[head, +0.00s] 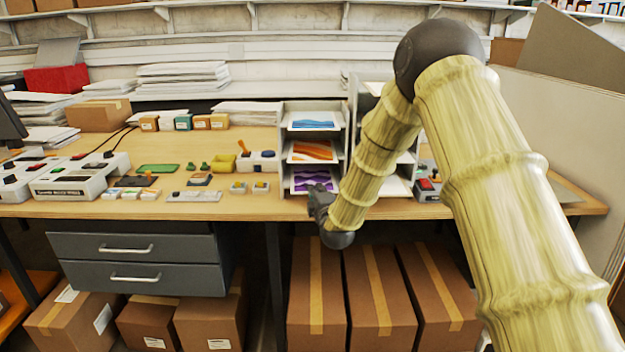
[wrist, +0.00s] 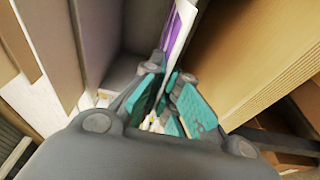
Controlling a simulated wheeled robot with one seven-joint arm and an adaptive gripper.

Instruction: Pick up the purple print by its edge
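The purple print (head: 314,179) lies in the lowest shelf of the left paper rack, purple with a white border. In the wrist view the print (wrist: 178,28) shows as a thin, steeply foreshortened strip whose near edge reaches down toward the fingertips.
A blue print (head: 312,121) and an orange print (head: 312,150) lie on the shelves above. A second rack stands to the right, partly behind my arm. Small tools and blocks cover the bench (head: 253,207) to the left. Cardboard boxes (head: 318,290) stand below.

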